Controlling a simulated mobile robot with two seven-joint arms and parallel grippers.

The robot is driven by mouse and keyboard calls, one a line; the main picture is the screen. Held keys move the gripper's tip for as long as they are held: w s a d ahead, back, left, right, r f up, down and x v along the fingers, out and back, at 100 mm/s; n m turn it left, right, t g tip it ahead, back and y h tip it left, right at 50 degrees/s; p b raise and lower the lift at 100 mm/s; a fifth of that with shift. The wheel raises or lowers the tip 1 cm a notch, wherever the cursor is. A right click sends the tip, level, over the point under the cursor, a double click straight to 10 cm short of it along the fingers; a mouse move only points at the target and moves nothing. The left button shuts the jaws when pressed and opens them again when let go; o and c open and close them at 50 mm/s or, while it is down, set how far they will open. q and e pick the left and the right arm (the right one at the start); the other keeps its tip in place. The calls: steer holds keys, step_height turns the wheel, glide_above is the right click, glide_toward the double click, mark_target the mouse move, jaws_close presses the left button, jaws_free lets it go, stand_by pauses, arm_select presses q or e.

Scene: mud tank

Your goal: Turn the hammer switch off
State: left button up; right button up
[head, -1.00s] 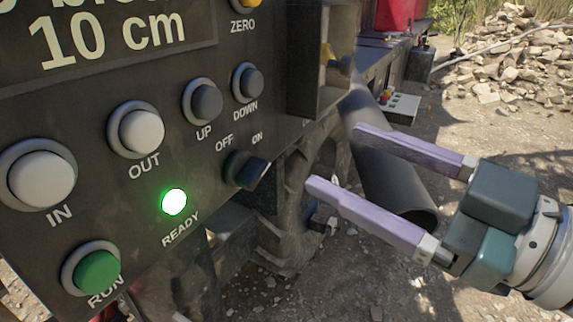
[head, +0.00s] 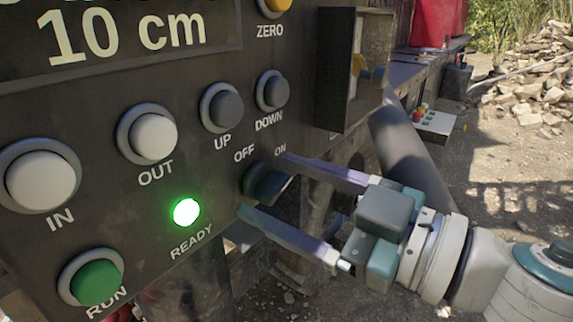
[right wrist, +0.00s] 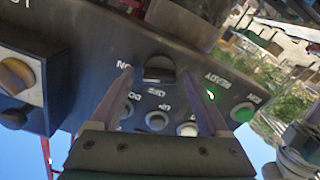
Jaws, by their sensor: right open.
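The hammer switch is a dark rotary knob (head: 267,183) below the OFF and ON labels on the black control panel (head: 180,70). Its handle is turned toward the ON side. My right gripper (head: 262,182) is open, with one purple finger above the knob and one below it. In the right wrist view the knob (right wrist: 159,70) lies ahead, between and just beyond the fingertips (right wrist: 126,105). I cannot tell whether the fingers touch it. My left gripper is not in view.
A lit green READY lamp (head: 187,212) sits left of the knob. The green RUN button (head: 96,282) and the white OUT button (head: 153,136) are farther left. An open metal box (head: 350,70) juts out at the panel's right edge. A dark pipe (head: 405,150) lies behind my gripper.

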jaws_close()
stand_by(0.7)
